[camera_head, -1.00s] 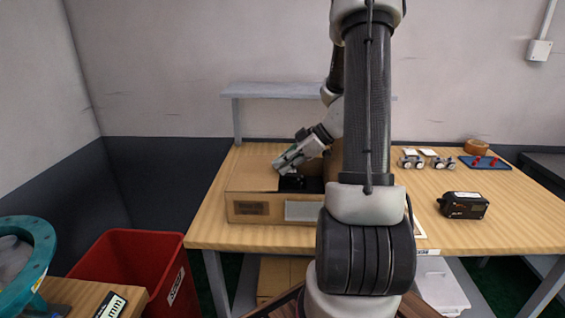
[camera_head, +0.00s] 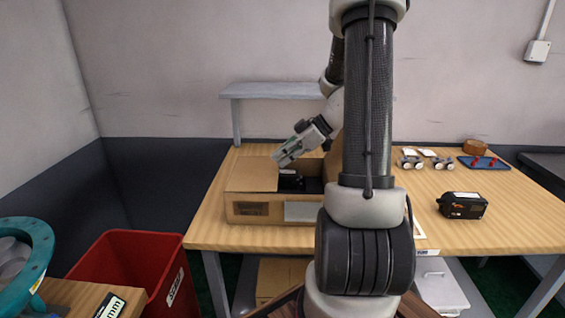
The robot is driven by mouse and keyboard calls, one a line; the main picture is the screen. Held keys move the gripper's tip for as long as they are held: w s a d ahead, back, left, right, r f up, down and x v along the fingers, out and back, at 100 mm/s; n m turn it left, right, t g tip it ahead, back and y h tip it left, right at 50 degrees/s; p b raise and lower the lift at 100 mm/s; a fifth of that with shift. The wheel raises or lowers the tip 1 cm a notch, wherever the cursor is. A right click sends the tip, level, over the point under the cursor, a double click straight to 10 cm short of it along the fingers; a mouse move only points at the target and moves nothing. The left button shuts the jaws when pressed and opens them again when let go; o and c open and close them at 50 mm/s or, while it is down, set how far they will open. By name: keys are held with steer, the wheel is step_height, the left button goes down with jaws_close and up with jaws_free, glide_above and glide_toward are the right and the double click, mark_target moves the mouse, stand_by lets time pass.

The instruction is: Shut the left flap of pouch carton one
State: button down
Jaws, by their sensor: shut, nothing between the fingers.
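The carton (camera_head: 246,209) stands on the wooden table, with a printed patch and a pale label on its front. Its left flap (camera_head: 252,174) lies flat over the left part of the top. The right part of the top is open and a black item (camera_head: 290,181) shows inside. A raised flap (camera_head: 333,165) stands at the right, partly hidden by my arm. My gripper (camera_head: 281,160) is shut and empty, tilted down to the left, just above the left flap's inner edge. I cannot tell whether it touches the flap.
A grey shelf (camera_head: 275,91) stands behind the carton. A black device (camera_head: 462,205), metal fittings (camera_head: 428,160), a blue plate with red knobs (camera_head: 484,162) and a tape roll (camera_head: 475,147) lie at the right. A red bin (camera_head: 125,262) stands at the lower left. My arm hides the table's middle.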

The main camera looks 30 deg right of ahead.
step_height(320, 180, up, 8)
glide_above(273, 173)
steer(key=d, duration=0.1)
steer(key=shift+g+h, duration=0.3)
steer(key=shift+h, duration=0.1)
steer(key=f, duration=0.5)
steer(key=shift+s+d+f, duration=0.1)
steer(key=shift+s+f, duration=0.05)
steer(key=shift+s, duration=0.25)
step_height(273, 173, down, 3)
steer(key=shift+f, duration=0.55)
steer(key=shift+d+f, duration=0.1)
steer(key=shift+f, duration=0.3)
steer(key=shift+s+f, duration=0.2)
steer(key=shift+f, duration=0.25)
